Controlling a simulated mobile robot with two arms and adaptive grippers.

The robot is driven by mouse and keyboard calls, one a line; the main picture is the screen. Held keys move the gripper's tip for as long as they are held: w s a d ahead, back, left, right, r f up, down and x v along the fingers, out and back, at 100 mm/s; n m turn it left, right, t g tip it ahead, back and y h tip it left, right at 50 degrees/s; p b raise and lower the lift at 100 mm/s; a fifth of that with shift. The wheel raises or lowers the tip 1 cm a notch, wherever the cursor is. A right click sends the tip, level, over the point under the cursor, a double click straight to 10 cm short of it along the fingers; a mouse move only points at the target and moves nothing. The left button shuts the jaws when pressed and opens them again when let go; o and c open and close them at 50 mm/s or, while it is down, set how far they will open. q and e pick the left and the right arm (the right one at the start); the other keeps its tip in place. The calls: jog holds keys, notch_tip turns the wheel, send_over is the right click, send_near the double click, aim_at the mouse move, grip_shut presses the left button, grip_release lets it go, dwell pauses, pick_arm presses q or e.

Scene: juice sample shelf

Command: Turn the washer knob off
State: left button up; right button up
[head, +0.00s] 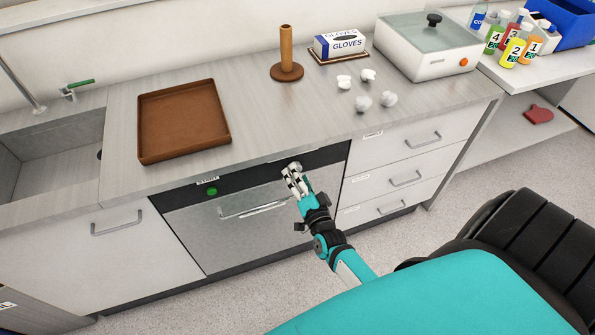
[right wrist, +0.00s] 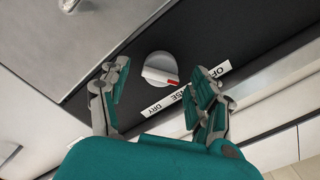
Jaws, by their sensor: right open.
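The washer (head: 230,225) is built in under the counter, with a steel door and a black control strip (head: 250,175). The round pale knob (right wrist: 158,66) has a grip bar with a red end, seen in the right wrist view. Contact cannot be told. My left gripper is out of view.
A green start button (head: 212,191) and the washer's door handle (head: 255,211) are left of my gripper. A brown tray (head: 184,121), wooden post (head: 287,55), glove box (head: 340,44) and white lidded unit (head: 428,48) stand on the counter. Drawers (head: 395,170) are to the right.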

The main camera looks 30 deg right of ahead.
jog(key=v, duration=1)
jog(key=shift+s, duration=0.35)
